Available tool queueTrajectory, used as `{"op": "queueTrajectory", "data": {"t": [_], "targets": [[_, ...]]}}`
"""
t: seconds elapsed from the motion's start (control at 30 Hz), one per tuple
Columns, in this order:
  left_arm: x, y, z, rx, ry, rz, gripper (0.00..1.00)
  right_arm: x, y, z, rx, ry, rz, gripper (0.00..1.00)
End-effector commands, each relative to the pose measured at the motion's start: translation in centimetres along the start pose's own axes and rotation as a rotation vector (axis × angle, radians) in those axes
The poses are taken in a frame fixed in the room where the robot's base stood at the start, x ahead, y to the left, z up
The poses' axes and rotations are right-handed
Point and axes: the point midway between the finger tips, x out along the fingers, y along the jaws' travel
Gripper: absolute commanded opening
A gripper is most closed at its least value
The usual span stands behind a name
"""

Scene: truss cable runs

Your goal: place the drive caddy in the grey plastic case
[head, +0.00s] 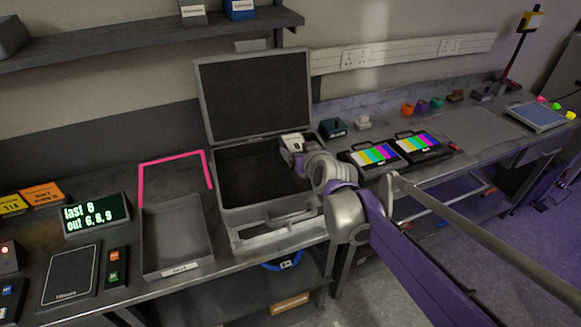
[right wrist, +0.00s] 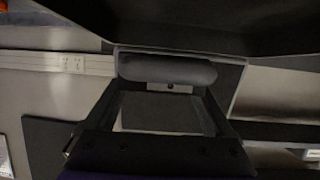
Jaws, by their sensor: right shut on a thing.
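The grey plastic case (head: 225,215) stands open on the bench, its lid (head: 255,95) raised at the back and its dark inside looking empty. My right gripper (head: 291,144) is over the right side of the case, near the back corner. In the right wrist view, the gripper (right wrist: 165,85) is shut on a dark, rounded piece (right wrist: 167,70), which I take to be the drive caddy. In the head view, I cannot make out the caddy apart from the gripper. Its height above the case floor is unclear. My left gripper is not in view.
A grey tray (head: 150,240) and a pink angled strip (head: 141,185) lie left of the case. A dark box (head: 333,128) and two colour-bar monitors (head: 375,156) stand to the right. A shelf (head: 130,42) hangs above. Several small coloured items sit along the right bench.

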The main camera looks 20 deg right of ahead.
Motion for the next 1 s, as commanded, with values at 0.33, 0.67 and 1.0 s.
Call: {"op": "queueTrajectory", "data": {"t": [0.33,0.67,1.0], "targets": [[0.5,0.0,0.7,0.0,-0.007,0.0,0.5,1.7,0.0,4.1,0.0,0.0,0.0,0.0],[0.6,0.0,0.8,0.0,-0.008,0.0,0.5,2.2,0.0,5.3,0.0,0.001,0.0,0.0],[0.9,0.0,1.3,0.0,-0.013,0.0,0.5,2.5,0.0,6.2,0.001,0.0,0.0,0.0]]}}
